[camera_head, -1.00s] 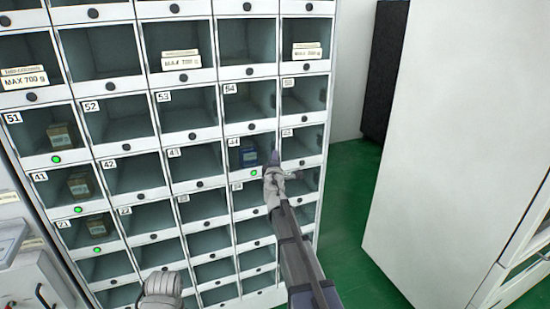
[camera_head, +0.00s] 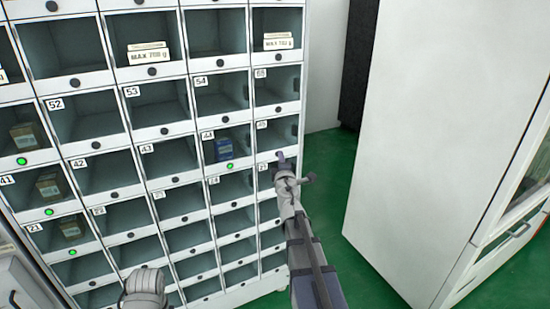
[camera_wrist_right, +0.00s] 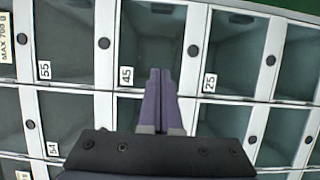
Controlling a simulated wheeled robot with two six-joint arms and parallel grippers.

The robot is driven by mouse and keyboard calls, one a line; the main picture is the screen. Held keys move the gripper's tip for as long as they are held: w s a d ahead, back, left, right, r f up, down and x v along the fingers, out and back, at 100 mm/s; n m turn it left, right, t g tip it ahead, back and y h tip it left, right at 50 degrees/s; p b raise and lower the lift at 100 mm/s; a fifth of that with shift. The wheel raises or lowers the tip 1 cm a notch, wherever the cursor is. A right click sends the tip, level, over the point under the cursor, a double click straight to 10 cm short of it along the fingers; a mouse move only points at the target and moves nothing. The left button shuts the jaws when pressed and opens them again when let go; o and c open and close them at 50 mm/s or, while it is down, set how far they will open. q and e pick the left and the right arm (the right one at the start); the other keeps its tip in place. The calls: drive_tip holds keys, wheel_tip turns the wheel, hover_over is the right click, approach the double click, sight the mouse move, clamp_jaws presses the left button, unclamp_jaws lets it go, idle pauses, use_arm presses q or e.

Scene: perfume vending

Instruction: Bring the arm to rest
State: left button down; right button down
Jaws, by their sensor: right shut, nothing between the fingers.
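My right gripper (camera_head: 281,157) is in front of the right side of the vending cabinet (camera_head: 216,289), near compartments 44 and 45. In the right wrist view its purple fingers (camera_wrist_right: 161,85) are together and empty, pointing at the compartment marked 45. My left gripper (camera_head: 146,285) shows only in part at the bottom of the head view; its fingertips cannot be made out. A blue box (camera_head: 224,149) sits in compartment 44, to the left of my right gripper and apart from it.
Brown boxes stand in the left column: an upper one (camera_head: 24,136), a middle one (camera_head: 48,187) and a lower one (camera_head: 70,228). A large white cabinet (camera_head: 440,130) stands at the right. Green floor (camera_head: 330,205) is clear between the two cabinets.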

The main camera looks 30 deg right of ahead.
drive_tip(key=s+a+f+m+g+y, duration=0.1)
drive_tip(key=s+a+f+m+g, duration=0.2)
drive_tip(key=s+a+f, duration=0.4)
drive_tip(key=s+a+f+m+g, duration=0.3)
drive_tip(key=a+f+m+g, duration=0.1)
drive_tip(key=a, duration=0.5)
drive_tip(key=s+a+f+m+g+y, duration=0.1)
drive_tip(key=s+a+f+m+g, duration=0.25)
drive_tip(key=a+f, duration=0.3)
drive_tip(key=s+a+f+g+y, duration=0.2)
drive_tip(key=s+a+g, duration=0.1)
drive_tip(key=s+a, duration=0.5)
drive_tip(key=s+a+f+n+g+y, duration=0.1)
drive_tip(key=s+a+f+g+y, duration=0.1)
drive_tip(key=s+a, duration=0.5)
drive_tip(key=shift+s+a+f+g, duration=0.2)
drive_tip(key=shift+s+a+g, duration=0.25)
drive_tip(key=shift+s, duration=0.45)
